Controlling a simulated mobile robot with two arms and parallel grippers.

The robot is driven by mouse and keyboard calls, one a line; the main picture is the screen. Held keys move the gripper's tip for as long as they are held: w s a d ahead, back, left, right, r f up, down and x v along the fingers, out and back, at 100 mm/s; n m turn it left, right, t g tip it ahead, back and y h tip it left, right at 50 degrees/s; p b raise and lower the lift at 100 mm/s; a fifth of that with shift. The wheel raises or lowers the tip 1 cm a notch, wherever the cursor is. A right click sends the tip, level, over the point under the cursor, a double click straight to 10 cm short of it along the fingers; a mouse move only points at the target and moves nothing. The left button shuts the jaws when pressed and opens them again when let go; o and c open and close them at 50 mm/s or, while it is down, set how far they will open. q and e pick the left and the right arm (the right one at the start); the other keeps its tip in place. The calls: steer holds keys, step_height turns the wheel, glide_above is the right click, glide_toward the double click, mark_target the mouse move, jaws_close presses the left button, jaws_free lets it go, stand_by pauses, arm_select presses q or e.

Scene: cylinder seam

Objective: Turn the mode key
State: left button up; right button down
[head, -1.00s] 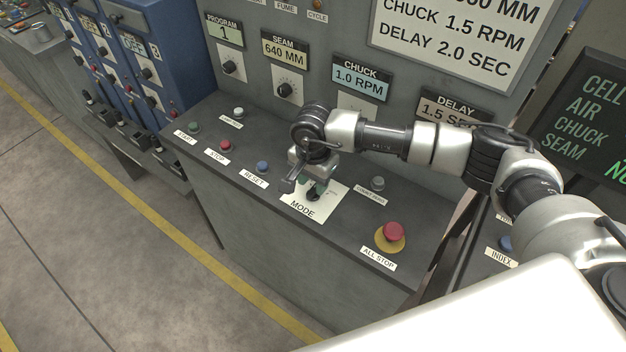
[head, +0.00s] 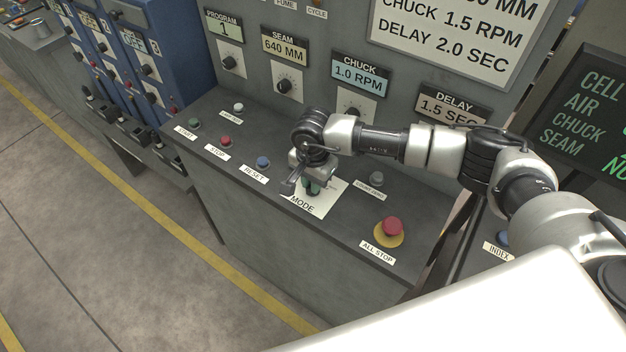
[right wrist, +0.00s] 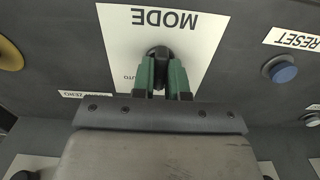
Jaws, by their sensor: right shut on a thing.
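The mode key is a small black knob (right wrist: 160,54) on a white MODE plate (right wrist: 118,28) on the sloped console top. In the right wrist view, my right gripper (right wrist: 161,72) has its green fingers on both sides of the black knob, shut on it. In the head view, my right gripper (head: 312,187) is over the MODE plate (head: 328,201), and its body hides most of the key. The word AUTO shows beside the key on the plate; the other markings are covered. My left gripper is not in view.
Near the key are a red ALL STOP mushroom button (head: 391,228) on a yellow base, a blue RESET button (head: 263,162), a red STOP button (head: 226,141) and a grey button (head: 376,179). The upright panel with dials rises behind. A dark status screen (head: 590,120) stands at right.

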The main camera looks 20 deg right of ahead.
steer(key=m+b, duration=0.4)
steer(key=shift+f, duration=0.2)
steer(key=m+b, duration=0.2)
steer(key=m, duration=0.1)
steer(key=shift+r+m+b, duration=0.1)
steer(key=shift+m+b, duration=0.2)
steer(key=shift+m, duration=0.1)
steer(key=shift+r+m+b, duration=0.1)
steer(key=shift+m+b, duration=0.25)
steer(key=shift+m, duration=0.15)
steer(key=c, duration=1.1)
jaws_free()
steer(key=shift+c, duration=0.2)
step_height(320, 180, up, 11)
steer(key=b, duration=0.2)
